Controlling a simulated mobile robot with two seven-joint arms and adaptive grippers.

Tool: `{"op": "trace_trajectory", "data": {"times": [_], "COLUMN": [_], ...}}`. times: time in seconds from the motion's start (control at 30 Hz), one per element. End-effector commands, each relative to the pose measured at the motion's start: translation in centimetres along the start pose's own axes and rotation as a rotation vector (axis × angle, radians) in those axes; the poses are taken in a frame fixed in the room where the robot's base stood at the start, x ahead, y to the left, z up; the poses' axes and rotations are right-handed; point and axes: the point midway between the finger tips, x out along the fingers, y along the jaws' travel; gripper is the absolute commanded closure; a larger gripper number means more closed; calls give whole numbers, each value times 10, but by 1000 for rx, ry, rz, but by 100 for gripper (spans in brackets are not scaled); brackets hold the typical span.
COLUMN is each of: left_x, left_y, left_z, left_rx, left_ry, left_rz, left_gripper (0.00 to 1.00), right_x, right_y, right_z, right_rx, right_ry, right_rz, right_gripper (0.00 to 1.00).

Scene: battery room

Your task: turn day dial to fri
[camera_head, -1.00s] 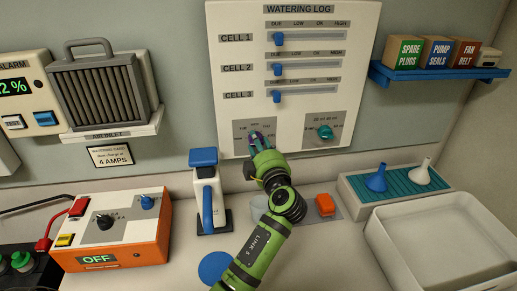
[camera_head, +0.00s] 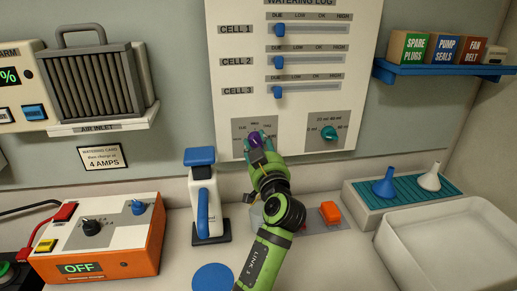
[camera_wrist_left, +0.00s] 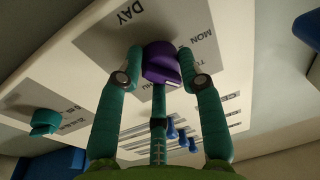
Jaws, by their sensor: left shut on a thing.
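The day dial is a purple knob (camera_head: 256,141) on the lower left of the white watering log board (camera_head: 232,75). In the left wrist view the purple knob (camera_wrist_left: 161,62) sits between my fingers, with "DAY" and "MON" readable on its grey plate; other day marks are partly hidden. My left gripper (camera_head: 259,146) has its teal fingers shut on the purple knob, one on each side; they also show in the left wrist view (camera_wrist_left: 160,68). I cannot read which day the knob points to. My right gripper is not in view.
A teal knob (camera_head: 329,133) sits right of the day dial, below several blue sliders.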

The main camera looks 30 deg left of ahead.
Motion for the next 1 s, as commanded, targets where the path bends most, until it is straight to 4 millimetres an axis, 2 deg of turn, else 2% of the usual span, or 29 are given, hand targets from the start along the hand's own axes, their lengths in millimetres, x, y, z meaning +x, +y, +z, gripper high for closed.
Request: {"op": "trace_trajectory", "data": {"times": [0.47, 1.0], "left_x": [1, 2], "left_y": [-2, -2], "left_z": [-7, -11], "left_rx": [449, 959], "left_ry": [42, 79], "left_rz": [42, 90], "left_gripper": [95, 95], "right_x": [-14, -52], "right_y": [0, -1], "right_z": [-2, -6], "right_rx": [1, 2], "right_ry": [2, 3], "right_rz": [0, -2], "right_gripper": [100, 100]}}
